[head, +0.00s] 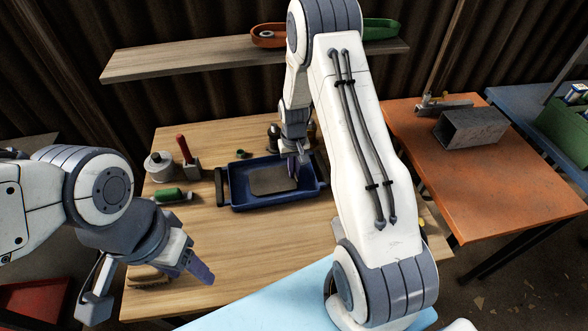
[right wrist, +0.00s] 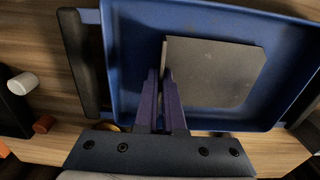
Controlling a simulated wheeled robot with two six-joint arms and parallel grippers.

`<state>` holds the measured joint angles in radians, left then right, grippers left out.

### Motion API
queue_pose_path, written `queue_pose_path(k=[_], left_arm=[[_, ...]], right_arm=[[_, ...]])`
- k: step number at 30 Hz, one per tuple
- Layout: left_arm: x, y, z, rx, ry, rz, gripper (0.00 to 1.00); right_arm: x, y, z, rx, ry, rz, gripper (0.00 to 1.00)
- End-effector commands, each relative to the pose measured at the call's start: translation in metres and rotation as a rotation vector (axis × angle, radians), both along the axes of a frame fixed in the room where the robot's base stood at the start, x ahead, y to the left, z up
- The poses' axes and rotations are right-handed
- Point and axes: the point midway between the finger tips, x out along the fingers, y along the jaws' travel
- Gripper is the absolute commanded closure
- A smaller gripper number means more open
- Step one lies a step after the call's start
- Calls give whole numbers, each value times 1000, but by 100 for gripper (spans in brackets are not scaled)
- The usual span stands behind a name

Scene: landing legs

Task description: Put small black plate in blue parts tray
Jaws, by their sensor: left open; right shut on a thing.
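The small black plate (head: 270,181) is a flat dark grey square within the walls of the blue parts tray (head: 240,206), which has dark handles at its ends. My right gripper (head: 292,170) reaches down from above at the plate's edge. In the right wrist view my right gripper (right wrist: 163,85) is shut on one edge of the plate (right wrist: 215,75), over the floor of the tray (right wrist: 135,50). I cannot tell whether the plate touches the floor. My left gripper (head: 200,268) is open and empty, at the table's front left, away from the tray.
A red-handled tool (head: 186,152), a white roll (head: 159,165) and a green cylinder (head: 168,195) lie left of the tray. A brush (head: 148,277) lies near my left gripper. A shelf (head: 190,56) runs behind. An orange table (head: 480,170) stands right. Wood in front of the tray is clear.

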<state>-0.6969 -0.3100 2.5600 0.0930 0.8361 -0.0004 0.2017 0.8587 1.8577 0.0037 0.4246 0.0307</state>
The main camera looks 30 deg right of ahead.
Motion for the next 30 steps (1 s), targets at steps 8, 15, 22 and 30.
queue_pose_path(k=[8,15,22,30], left_arm=[[0,0,-3,0,0,0,41],[0,0,-3,0,0,0,41],[0,0,4,0,0,0,41],[0,0,26,0,0,0,41]], right_arm=[[0,0,-4,0,-1,0,67],[0,0,-4,0,-1,0,59],[0,0,4,0,0,0,59],[0,0,32,0,-1,0,59]])
